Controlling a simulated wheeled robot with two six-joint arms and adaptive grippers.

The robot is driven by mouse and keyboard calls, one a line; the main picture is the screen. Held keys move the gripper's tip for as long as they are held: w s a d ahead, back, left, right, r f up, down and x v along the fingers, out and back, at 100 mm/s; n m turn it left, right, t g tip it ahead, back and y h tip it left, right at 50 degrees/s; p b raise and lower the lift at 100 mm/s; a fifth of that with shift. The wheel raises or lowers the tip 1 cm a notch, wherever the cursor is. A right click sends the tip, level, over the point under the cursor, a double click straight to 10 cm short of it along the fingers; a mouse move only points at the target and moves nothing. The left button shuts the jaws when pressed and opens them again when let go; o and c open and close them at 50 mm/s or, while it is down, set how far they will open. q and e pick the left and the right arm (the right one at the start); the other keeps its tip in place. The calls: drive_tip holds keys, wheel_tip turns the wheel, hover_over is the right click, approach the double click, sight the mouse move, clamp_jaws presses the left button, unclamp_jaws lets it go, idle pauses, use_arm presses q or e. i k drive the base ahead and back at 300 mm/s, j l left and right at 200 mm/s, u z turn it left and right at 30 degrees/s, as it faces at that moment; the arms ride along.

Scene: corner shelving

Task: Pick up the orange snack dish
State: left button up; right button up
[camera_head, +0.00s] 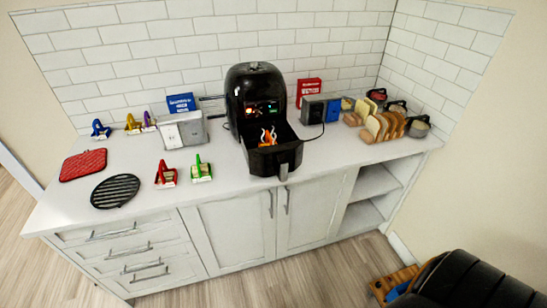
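An orange-and-white item (268,138) shows in the open drawer (275,160) of a black air fryer (254,95), near the middle of the counter in the head view. It is small and I cannot tell for sure that it is the orange snack dish. No other clearly orange dish shows on the counter. Neither of my grippers is in view.
The white counter (235,183) holds a red mat (83,165), a black round grill (115,191), small colored stands (166,175), a silver box (182,130) and bread slices in a rack (382,126). A black padded thing (465,280) stands lower right. The counter's front middle is clear.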

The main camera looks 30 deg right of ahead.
sight(268, 142)
drive_tip(key=i+j+z, duration=0.4)
drive_tip(key=i+j, duration=0.2)
drive_tip(key=i+j+z, duration=0.2)
drive_tip(key=j, duration=0.35)
drive_tip(key=i, duration=0.05)
